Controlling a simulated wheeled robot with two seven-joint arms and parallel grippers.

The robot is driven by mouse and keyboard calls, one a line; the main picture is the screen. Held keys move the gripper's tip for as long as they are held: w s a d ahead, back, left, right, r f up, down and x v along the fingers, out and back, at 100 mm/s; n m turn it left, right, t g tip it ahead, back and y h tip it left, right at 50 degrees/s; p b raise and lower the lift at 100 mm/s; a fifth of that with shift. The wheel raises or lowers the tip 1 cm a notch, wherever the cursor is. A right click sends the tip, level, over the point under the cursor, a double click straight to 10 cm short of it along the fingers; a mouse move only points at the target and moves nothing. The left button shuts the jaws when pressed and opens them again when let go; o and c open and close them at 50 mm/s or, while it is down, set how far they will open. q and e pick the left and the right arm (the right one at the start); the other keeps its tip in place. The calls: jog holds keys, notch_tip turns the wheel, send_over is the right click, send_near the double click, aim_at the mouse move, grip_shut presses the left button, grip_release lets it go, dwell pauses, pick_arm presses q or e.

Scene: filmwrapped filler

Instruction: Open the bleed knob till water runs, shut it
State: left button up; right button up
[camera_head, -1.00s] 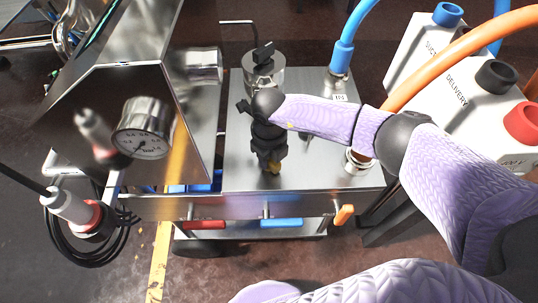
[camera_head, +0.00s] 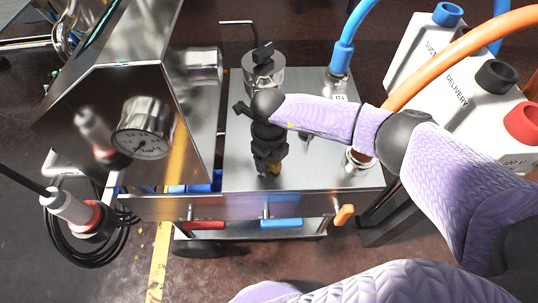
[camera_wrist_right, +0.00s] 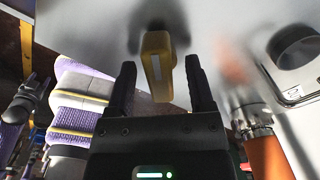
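A yellow knob (camera_wrist_right: 157,62), which I take for the bleed knob, stands on the grey metal top in the right wrist view. In the wrist view the right gripper (camera_wrist_right: 161,88) is open, with one dark finger on each side of the knob's near end and gaps visible to both sides. I see no water. My left gripper (camera_wrist_right: 37,80) shows small at the left of the wrist view, its fingers apart, away from the knob. The head view does not show it.
A pressure gauge (camera_head: 142,142) sits on the steel cabinet at left. A black-topped cylinder (camera_head: 263,70) stands behind my right gripper. A blue hose (camera_head: 347,40) and an orange hose (camera_head: 440,62) rise at right, beside a white box (camera_head: 455,90). The steel top (camera_head: 325,120) has bare room.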

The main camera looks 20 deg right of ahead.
notch_tip(320, 180, up, 10)
jog(key=p, duration=0.4)
pick_arm(q)
jog(key=shift+t, duration=0.4)
jog(key=r, duration=0.1)
jog(key=w+r, duration=0.1)
jog(key=r, duration=0.2)
jog(key=shift+w+d, duration=0.2)
jog(key=shift+d, duration=0.1)
jog(key=shift+s, duration=0.1)
pick_arm(e)
jog(key=shift+f, duration=0.1)
